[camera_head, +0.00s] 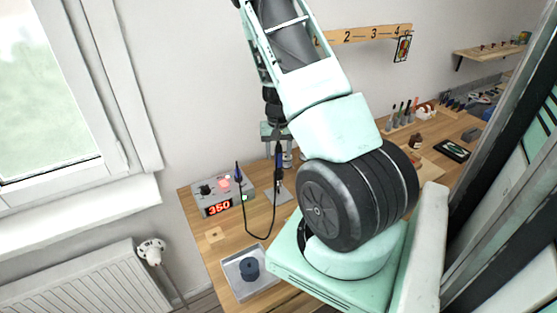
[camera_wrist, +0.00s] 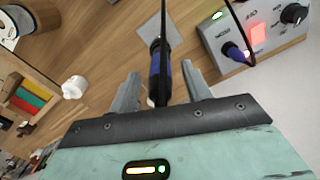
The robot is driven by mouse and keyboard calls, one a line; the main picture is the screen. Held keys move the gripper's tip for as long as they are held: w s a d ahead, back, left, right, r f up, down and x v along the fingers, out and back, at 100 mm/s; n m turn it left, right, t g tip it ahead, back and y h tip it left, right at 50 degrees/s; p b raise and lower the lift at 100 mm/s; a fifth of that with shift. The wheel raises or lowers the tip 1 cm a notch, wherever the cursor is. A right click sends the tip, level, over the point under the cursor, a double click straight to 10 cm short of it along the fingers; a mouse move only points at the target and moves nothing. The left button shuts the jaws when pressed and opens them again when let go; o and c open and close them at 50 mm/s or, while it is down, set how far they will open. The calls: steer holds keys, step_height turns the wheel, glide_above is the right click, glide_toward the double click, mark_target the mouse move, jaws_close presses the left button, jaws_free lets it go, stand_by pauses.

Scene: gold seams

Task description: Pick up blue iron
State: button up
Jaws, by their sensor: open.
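The blue iron (camera_wrist: 155,72) has a slim dark handle with blue sides and a black cable at its end. In the wrist view it lies between the two grey fingers of my gripper (camera_wrist: 160,76), with a visible gap at the right finger. My gripper is open. In the head view the iron (camera_head: 278,170) stands nearly upright at a grey plate-like stand (camera_head: 280,195), below my gripper (camera_head: 278,150). The iron's lower end is hard to make out.
A grey station (camera_head: 222,194) showing a red 350 stands left of the iron, with a blue plug and looping black cable. A white cylinder (camera_wrist: 74,87) and coloured blocks (camera_wrist: 27,100) are left in the wrist view.

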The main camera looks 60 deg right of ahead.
mark_target(279, 172)
steer(key=shift+f, duration=1.25)
jaws_close()
steer(key=shift+r, duration=0.15)
